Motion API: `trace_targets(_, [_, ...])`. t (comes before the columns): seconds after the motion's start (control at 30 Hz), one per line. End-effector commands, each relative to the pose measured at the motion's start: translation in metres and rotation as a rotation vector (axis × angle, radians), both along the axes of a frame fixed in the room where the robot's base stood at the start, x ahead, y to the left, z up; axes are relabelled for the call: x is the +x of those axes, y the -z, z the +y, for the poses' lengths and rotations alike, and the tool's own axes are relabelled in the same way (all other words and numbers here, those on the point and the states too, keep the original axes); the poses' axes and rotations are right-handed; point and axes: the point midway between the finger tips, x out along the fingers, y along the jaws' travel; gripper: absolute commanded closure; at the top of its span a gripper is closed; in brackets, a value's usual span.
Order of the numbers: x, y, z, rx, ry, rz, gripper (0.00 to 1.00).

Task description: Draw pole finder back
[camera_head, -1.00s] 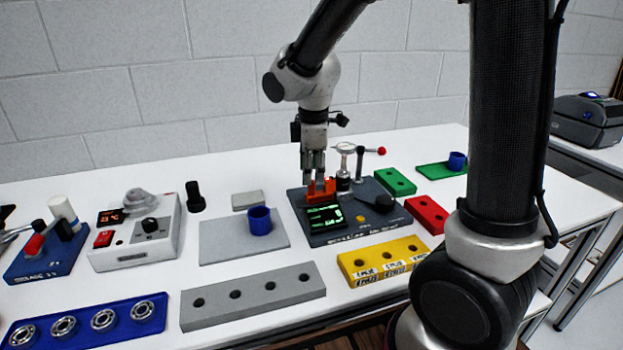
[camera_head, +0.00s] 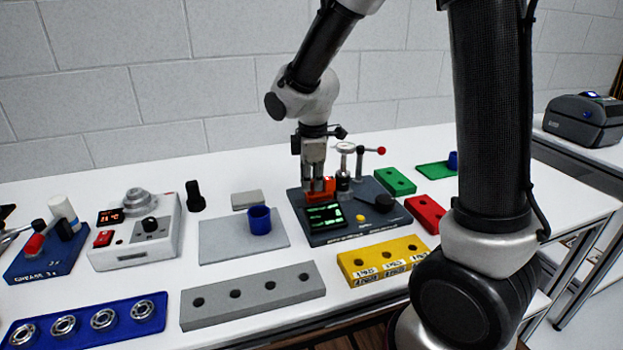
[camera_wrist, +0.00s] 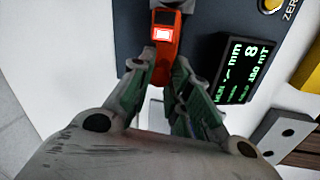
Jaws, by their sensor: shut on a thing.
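The pole finder is an orange-red block with a lit window. It shows in the wrist view (camera_wrist: 165,48) and on the dark gauge base (camera_head: 310,232) in the head view (camera_head: 329,185). My gripper (camera_head: 316,181) comes down from above and is shut on it. In the wrist view my fingers (camera_wrist: 165,66) press on both sides of its near end. The finder's far end is at a grey part on the base. A display (camera_head: 325,215) with green text stands in front of it, and its digits are partly hard to read.
A yellow block (camera_head: 383,260) lies in front. A grey plate (camera_head: 225,245) with a blue cup (camera_head: 259,219) is at the left.

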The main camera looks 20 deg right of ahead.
Motion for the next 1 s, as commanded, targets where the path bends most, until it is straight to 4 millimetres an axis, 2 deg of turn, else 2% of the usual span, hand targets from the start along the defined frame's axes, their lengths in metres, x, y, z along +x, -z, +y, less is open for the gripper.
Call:
trace_targets(0.27, [0.001, -0.001, 0.034, 0.001, -0.005, -0.002, 1.0])
trace_targets(0.53, [0.001, -0.001, 0.037, 0.003, -0.001, -0.004, 1.0])
trace_targets(0.57, [0.001, -0.001, 0.037, 0.003, -0.001, -0.004, 0.78])
trace_targets(0.67, [0.001, -0.001, 0.037, 0.002, -0.002, -0.002, 0.6])
trace_targets(1.0, [0.0, -0.002, 0.036, 0.001, 0.0, -0.001, 0.58])
